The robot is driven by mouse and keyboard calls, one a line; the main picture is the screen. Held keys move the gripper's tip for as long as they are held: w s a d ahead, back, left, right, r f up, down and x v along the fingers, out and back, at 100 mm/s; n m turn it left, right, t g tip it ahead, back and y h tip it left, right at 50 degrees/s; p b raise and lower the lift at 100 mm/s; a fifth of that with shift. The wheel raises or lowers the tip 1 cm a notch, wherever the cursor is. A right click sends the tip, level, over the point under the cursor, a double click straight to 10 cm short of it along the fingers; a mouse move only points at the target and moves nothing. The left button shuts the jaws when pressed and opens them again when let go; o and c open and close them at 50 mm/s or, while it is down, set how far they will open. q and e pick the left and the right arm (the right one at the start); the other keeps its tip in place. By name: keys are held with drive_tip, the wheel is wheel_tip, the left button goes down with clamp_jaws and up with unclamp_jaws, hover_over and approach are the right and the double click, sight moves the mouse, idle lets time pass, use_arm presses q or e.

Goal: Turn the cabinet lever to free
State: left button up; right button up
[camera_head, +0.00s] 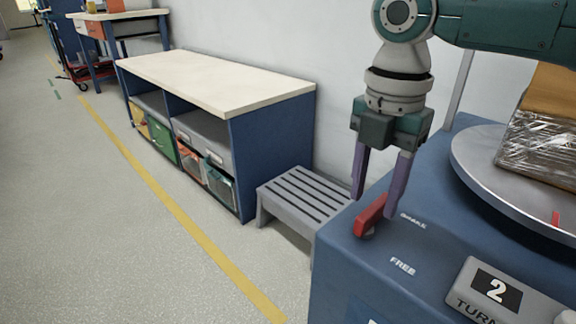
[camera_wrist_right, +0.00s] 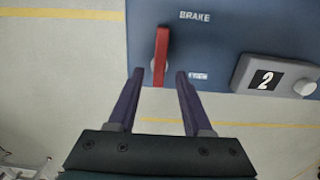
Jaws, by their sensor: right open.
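The red lever (camera_head: 370,215) sits on top of the blue cabinet (camera_head: 350,285), near its left edge. A label reading FREE (camera_head: 402,266) is printed on the cabinet top, with a smaller label beyond it that is hard to read. My right gripper (camera_head: 375,204) points down at the lever, open and empty. In the right wrist view the lever (camera_wrist_right: 161,52) shows between the two purple fingertips of the gripper (camera_wrist_right: 159,72), with a gap on each side. A label there reads BRAKE (camera_wrist_right: 195,16). I cannot tell how far the fingertips are above it. My left gripper is not in view.
A grey turntable (camera_head: 480,175) with a wrapped box (camera_head: 545,145) stands at the right of the cabinet. A sign numbered 2 (camera_head: 497,287) is in front. A grey step stool (camera_head: 300,195) and a low shelf (camera_head: 215,80) stand to the left.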

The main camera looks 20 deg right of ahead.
sight(373, 213)
drive_tip(key=shift+f+b, duration=0.3)
drive_tip(key=shift+f, duration=0.9)
clamp_jaws()
